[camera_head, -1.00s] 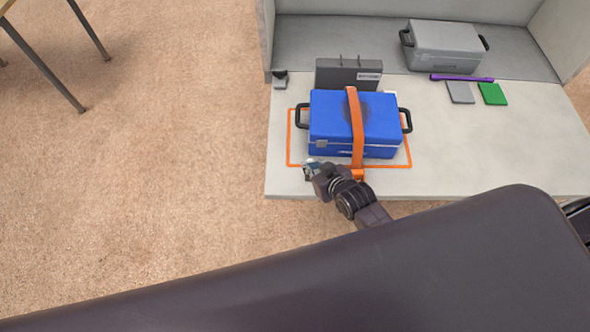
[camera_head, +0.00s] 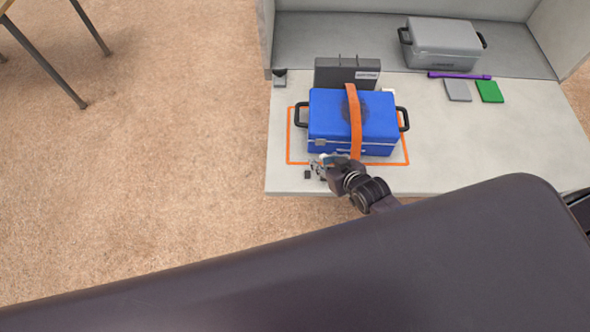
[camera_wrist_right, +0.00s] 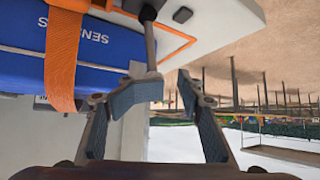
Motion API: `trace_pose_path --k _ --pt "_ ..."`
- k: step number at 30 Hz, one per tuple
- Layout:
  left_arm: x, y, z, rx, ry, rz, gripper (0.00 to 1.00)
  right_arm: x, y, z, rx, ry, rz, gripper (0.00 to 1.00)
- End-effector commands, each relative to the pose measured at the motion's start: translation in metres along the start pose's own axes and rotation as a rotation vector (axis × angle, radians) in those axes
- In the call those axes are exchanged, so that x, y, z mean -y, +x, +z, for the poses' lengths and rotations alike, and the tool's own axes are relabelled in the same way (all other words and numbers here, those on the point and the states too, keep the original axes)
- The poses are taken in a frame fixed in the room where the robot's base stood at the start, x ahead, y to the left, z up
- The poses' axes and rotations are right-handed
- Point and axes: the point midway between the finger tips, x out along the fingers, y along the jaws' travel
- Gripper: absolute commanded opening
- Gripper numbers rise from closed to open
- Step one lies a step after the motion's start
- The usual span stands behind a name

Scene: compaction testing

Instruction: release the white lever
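In the right wrist view, a slim grey-white lever (camera_wrist_right: 150,45) with a dark pivot runs from the table edge toward my right gripper (camera_wrist_right: 163,85). Its end is by the left finger's pad; I cannot tell whether they touch. The fingers stand apart with a clear gap between the tips. In the head view, my right gripper (camera_head: 321,167) is at the table's front edge, in front of the blue box (camera_head: 330,125). The lever is too small to make out there. My left gripper is not in view.
An orange strap (camera_head: 354,125) crosses the blue box, which stands inside an orange outline on the table (camera_head: 450,150). Behind are a dark grey case (camera_head: 335,74), a grey box (camera_head: 443,38), a purple rod (camera_head: 460,76), a grey pad (camera_head: 457,91) and a green pad (camera_head: 490,92).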

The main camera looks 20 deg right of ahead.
Motion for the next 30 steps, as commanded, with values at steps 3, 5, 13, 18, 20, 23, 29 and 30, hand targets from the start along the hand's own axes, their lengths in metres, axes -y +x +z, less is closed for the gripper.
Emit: trace_pose_path --k 3,5,13,18,20,23,29,30 --pt "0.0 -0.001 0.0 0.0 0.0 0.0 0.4 0.001 -0.001 -0.002 -0.003 0.0 -0.001 0.35" --pt "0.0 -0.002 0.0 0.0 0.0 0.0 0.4 0.001 -0.004 -0.002 -0.003 0.001 -0.002 0.35" --pt "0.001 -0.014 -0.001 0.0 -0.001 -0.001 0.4 0.002 -0.035 -0.001 -0.001 0.0 -0.002 0.35" --pt "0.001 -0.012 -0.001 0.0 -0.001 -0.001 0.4 0.002 -0.053 0.0 -0.002 0.001 -0.003 0.35" --pt "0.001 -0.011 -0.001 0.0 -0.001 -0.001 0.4 0.002 -0.057 -0.001 -0.002 0.001 -0.003 0.35" --pt "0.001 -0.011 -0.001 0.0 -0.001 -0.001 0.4 0.002 -0.06 -0.001 -0.001 0.001 -0.003 0.35" --pt "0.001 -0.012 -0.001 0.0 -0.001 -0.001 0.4 0.002 -0.06 -0.001 -0.002 0.001 -0.003 0.35" --pt "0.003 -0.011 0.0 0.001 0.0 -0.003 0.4 0.002 -0.06 -0.001 -0.002 0.001 -0.003 0.35"
